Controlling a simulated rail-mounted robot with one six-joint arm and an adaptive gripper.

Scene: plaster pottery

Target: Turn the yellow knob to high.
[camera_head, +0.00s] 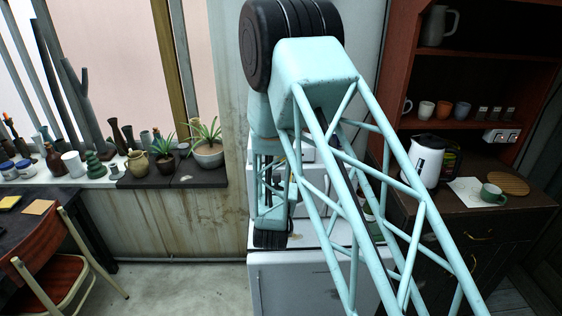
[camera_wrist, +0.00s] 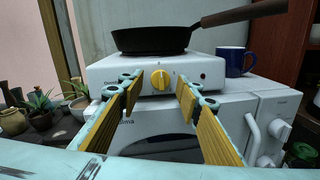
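The yellow knob (camera_wrist: 160,80) is on the front of a white hot plate (camera_wrist: 112,72) in the wrist view, with small markings around it. A dark frying pan (camera_wrist: 152,40) sits on the hot plate. My gripper (camera_wrist: 158,88) is open, with its yellow-padded fingers apart to the left and right of the knob. It points at the knob and appears not to touch it. In the head view my arm hides the knob and most of the hot plate.
A white appliance (camera_wrist: 232,108) is under the hot plate. A blue mug (camera_wrist: 236,62) stands right of it. Potted plants (camera_head: 208,150) line the sill at left. A white kettle (camera_head: 427,160) and a green mug (camera_head: 492,193) stand on the right cabinet. A chair (camera_head: 45,268) is at left.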

